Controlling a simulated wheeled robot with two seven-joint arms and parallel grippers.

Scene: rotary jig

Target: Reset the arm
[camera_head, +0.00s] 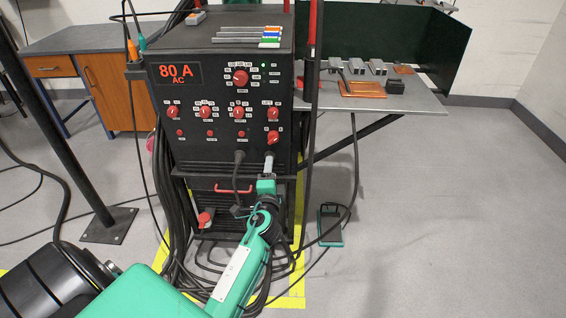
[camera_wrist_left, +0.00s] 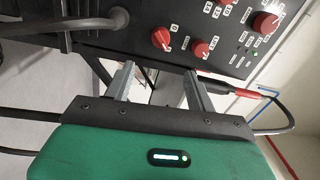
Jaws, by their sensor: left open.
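My left arm (camera_head: 238,272) reaches in from the lower left of the head view, green with a pale label. Its left gripper (camera_head: 269,158) is in front of the lower right of the welding machine's front panel, below the lowest red knob (camera_head: 273,137). In the left wrist view the two grey fingers of the left gripper (camera_wrist_left: 160,74) stand apart with nothing between them. Red knobs (camera_wrist_left: 161,38) show beyond the fingertips. I cannot tell how far the fingertips are from the panel. My right gripper is in neither view.
The black welding machine (camera_head: 187,103) reads 80 A AC and stands on a cart hung with cables. A grey table (camera_head: 425,103) with metal pieces is at the right. A green foot pedal (camera_head: 330,228) lies on the floor. Floor at the right is clear.

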